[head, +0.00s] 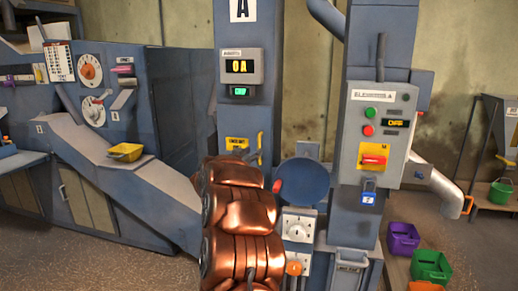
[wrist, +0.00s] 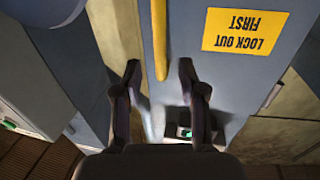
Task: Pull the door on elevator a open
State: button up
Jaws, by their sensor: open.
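The door of elevator A is a blue-grey panel (wrist: 200,75) on the column marked A. It appears shut. A yellow "LOCK OUT FIRST" label (wrist: 245,32) is on it, upside down in the wrist view; the label also shows in the head view (head: 236,144). A yellow bar handle (wrist: 159,40) runs beside the label, also visible in the head view (head: 260,143). My gripper (wrist: 160,68) is open, its dark fingers either side of the handle's near end in the wrist view. I cannot tell whether they touch it. In the head view, my copper arm hides the gripper.
The Elevator A control box (head: 376,135) reads OFF, with a red switch and a blue padlock (head: 368,192) below. A blue round part (head: 304,180) and a dial box (head: 298,225) stand just right of my arm. Purple (head: 403,238) and green (head: 430,266) bins sit at right.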

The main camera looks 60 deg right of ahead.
aim_at(258, 148)
jog(key=shift+w+d+p, duration=0.15)
jog(key=shift+d+p, duration=0.05)
jog(key=shift+d, duration=0.85)
jog(key=shift+w+d+p, duration=0.15)
jog(key=shift+w+d, duration=0.05)
jog(key=shift+d, duration=0.85)
jog(key=shift+w+d+p, duration=0.15)
jog(key=shift+d+p, duration=0.05)
jog(key=shift+d, duration=0.85)
grip_shut()
